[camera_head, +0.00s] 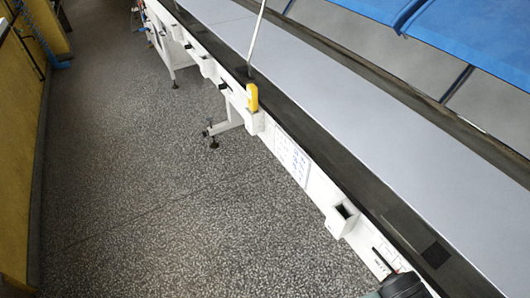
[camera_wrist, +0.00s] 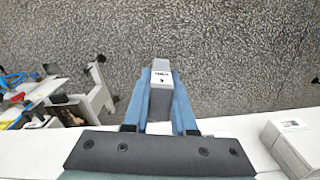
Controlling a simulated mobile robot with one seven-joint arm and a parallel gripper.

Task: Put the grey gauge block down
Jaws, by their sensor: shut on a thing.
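In the wrist view, the grey gauge block (camera_wrist: 161,94) is a small upright-looking block with a white label with black print on its end. My gripper (camera_wrist: 161,80) has two blue fingers, shut on it from left and right. Speckled floor shows behind the block. The white machine rail (camera_wrist: 232,128) passes behind the gripper's base, and the block shows beyond the rail's edge. The block's lower part is hidden between the fingers. I cannot make out the block or the gripper's fingers in the head view.
A pale labelled box-like piece (camera_wrist: 292,146) stands at the wrist view's right. In the head view, a long conveyor (camera_head: 330,100) runs diagonally, its white side rail (camera_head: 318,190) bearing a yellow-handled tool (camera_head: 252,98) and a bracket (camera_head: 342,219). The floor (camera_head: 150,190) at left is clear.

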